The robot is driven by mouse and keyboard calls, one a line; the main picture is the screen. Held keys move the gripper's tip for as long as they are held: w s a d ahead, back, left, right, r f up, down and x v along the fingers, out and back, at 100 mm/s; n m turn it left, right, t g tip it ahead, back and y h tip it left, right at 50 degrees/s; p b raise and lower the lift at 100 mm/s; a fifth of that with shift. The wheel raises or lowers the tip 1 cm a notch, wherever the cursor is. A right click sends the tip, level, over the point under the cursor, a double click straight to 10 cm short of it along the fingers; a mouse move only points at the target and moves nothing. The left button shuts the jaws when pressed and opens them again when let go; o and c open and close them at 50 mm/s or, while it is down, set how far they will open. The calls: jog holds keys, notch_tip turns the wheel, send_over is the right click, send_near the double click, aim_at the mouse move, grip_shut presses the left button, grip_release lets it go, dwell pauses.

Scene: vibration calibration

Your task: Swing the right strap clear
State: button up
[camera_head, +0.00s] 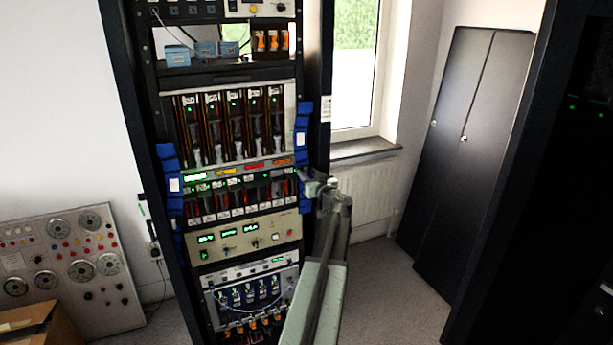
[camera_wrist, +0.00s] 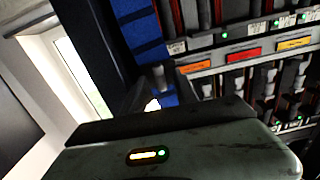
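The right strap (camera_head: 302,135) is a blue band with a white label, running down the right edge of the equipment rack (camera_head: 132,75). My gripper (camera_head: 313,187) is in front of the strap's lower part, at the rack's right edge. In the wrist view the blue strap (camera_wrist: 140,32) shows just beyond the dark gripper end, which hides part of it. I cannot tell whether they touch. The fingers are too dark and overlapped to show whether they are open. A matching left blue strap (camera_head: 168,180) runs down the rack's left side.
Rack modules with lit displays (camera_head: 230,232) fill the space between the straps. A window (camera_head: 355,70) and radiator (camera_head: 365,190) are right of the rack. Black cabinets (camera_head: 470,140) stand farther right. Floor (camera_head: 390,285) is clear between rack and cabinets.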

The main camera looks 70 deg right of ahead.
jog(key=shift+s, duration=0.15)
jog(key=v, duration=0.7)
jog(key=shift+s+a, duration=0.25)
jog(key=shift+s, duration=0.05)
